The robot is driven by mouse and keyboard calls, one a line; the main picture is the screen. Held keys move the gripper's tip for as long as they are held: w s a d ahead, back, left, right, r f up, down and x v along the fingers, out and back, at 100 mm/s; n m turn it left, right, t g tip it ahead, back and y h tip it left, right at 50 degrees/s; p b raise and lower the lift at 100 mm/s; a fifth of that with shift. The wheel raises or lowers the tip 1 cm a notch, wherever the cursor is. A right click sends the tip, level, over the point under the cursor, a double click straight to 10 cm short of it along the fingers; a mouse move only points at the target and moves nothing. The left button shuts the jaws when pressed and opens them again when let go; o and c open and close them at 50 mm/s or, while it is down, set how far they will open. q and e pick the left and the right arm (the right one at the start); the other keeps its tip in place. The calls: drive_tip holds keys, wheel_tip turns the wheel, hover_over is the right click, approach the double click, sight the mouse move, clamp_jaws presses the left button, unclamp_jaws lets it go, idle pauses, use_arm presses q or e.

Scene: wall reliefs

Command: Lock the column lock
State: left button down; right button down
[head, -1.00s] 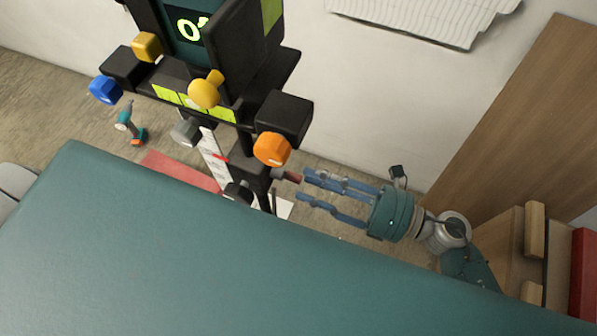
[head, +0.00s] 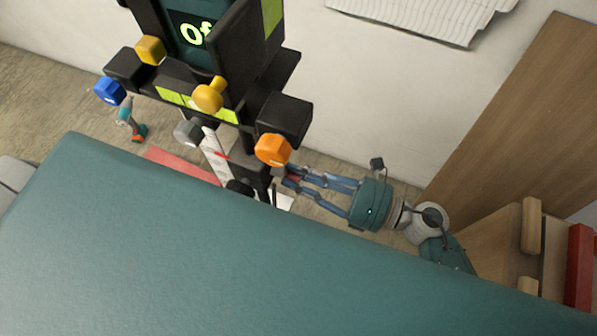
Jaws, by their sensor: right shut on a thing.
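A dark column (head: 256,172) with a white scale strip (head: 215,155) carries a black unit (head: 215,70) with a lit display. A small dark-red lock knob (head: 293,179) sticks out from the column's right side, mostly hidden by my fingers. My right gripper (head: 290,178) comes in from the right, with its blue fingers shut around the knob at the column. The orange knob (head: 272,148) is just above my fingertips. My left gripper is not in view.
A large teal surface (head: 200,240) fills the foreground, close below my right gripper. A brown panel (head: 500,120) and wooden pieces (head: 532,225) stand at right.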

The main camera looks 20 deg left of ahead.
drive_tip(key=s+m+p, duration=0.1)
drive_tip(key=m, duration=0.1)
drive_tip(key=s+m+p, duration=0.1)
drive_tip(key=m, duration=0.2)
drive_tip(key=shift+s+a+r+p, duration=0.1)
drive_tip(key=shift+s+a+p, duration=0.1)
drive_tip(key=shift+p, duration=0.1)
drive_tip(key=c, duration=1.9)
unclamp_jaws()
drive_tip(key=shift+o, duration=1.1)
drive_tip(key=shift+s+d, duration=0.15)
drive_tip(key=d, duration=1.2)
drive_tip(key=shift+s, duration=0.2)
